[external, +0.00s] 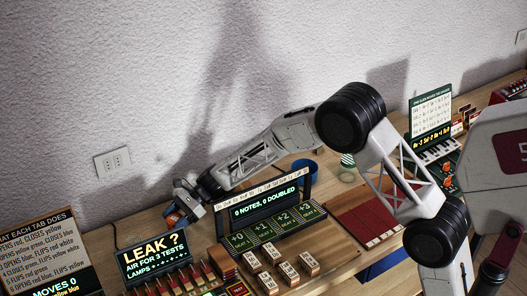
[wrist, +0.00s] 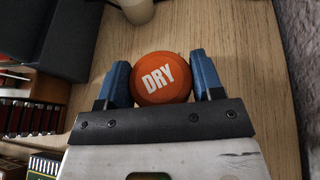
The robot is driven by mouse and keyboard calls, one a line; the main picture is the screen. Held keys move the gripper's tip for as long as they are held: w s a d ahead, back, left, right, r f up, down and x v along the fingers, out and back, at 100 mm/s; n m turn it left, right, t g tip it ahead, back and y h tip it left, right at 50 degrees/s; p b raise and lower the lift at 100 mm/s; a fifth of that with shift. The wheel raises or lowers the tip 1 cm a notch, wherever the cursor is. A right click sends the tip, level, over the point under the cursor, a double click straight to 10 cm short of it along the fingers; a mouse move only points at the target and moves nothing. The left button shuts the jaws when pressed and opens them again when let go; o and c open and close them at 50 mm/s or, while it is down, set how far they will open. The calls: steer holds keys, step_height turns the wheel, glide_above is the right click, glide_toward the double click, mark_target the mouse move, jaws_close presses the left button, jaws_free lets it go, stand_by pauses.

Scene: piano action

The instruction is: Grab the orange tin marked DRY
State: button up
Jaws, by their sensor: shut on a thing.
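The orange tin (wrist: 161,78) has a round top marked DRY in white. In the wrist view it sits between the two blue fingers of my gripper (wrist: 162,80), with a finger against each side. My gripper is shut on it. In the external view my gripper (external: 178,212) is low at the back left of the table, behind the LEAK sign. A small part of the orange tin (external: 172,219) shows there, mostly hidden by the fingers. I cannot tell whether the tin touches the table.
The LEAK sign (external: 155,257) stands close in front of my gripper. The notes display (external: 264,206) and small labelled blocks (external: 283,271) are to the right. A pale cup (wrist: 137,10) stands beyond the tin. Bare wood (wrist: 235,45) lies to its right, towards the wall.

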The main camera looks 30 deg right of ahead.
steer(key=shift+r, duration=5)
steer(key=shift+d, duration=0.15)
